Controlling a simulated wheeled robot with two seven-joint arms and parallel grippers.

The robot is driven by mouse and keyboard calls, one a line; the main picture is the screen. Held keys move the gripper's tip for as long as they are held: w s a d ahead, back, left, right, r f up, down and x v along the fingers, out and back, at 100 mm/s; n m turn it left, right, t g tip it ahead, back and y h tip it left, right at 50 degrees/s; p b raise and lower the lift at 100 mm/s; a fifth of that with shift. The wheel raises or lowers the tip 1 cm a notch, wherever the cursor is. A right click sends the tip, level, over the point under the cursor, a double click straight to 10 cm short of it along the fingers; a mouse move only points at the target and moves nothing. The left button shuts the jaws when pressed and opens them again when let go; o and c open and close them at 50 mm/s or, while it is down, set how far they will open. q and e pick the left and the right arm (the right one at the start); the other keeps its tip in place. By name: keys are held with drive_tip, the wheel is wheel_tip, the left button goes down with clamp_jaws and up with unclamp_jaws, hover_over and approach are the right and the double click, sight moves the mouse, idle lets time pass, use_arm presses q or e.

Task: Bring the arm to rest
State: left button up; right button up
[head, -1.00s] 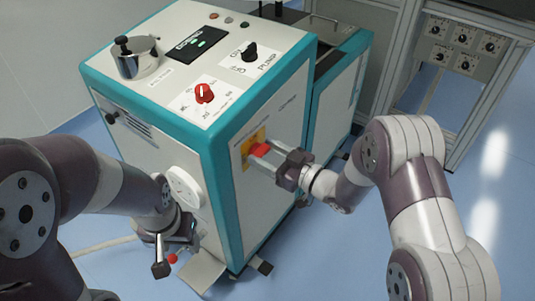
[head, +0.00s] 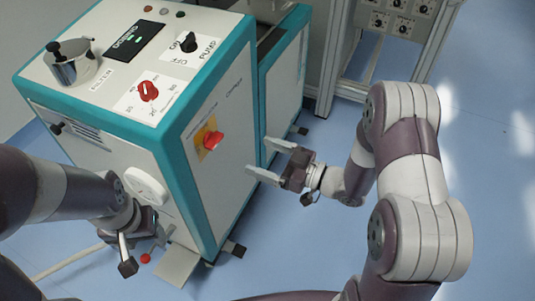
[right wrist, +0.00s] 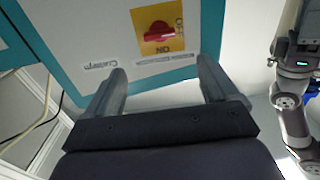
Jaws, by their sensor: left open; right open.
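My right gripper (head: 271,162) is open and empty, to the right of the machine's side panel and apart from the red switch. The red rotary switch (head: 212,140) sits on a yellow plate on that panel. In the right wrist view the switch (right wrist: 158,32) shows beyond and between the two open fingers (right wrist: 162,85), with ON and OFF lettering. My left gripper (head: 138,250) is low at the machine's front, below the round white socket (head: 146,186). Its jaws are open, and a small red-tipped part (head: 146,258) shows beside them.
The white and teal machine (head: 130,125) fills the left and middle. Its top carries a red knob (head: 148,91), a black pump knob (head: 189,42) and a metal filter pot (head: 72,63). A metal frame with dials (head: 392,20) stands at the back right. The blue floor (head: 490,200) at right is clear.

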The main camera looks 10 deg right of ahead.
drive_tip(key=shift+s+d, duration=0.2)
drive_tip(key=shift+d, duration=0.05)
drive_tip(key=shift+f, duration=0.1)
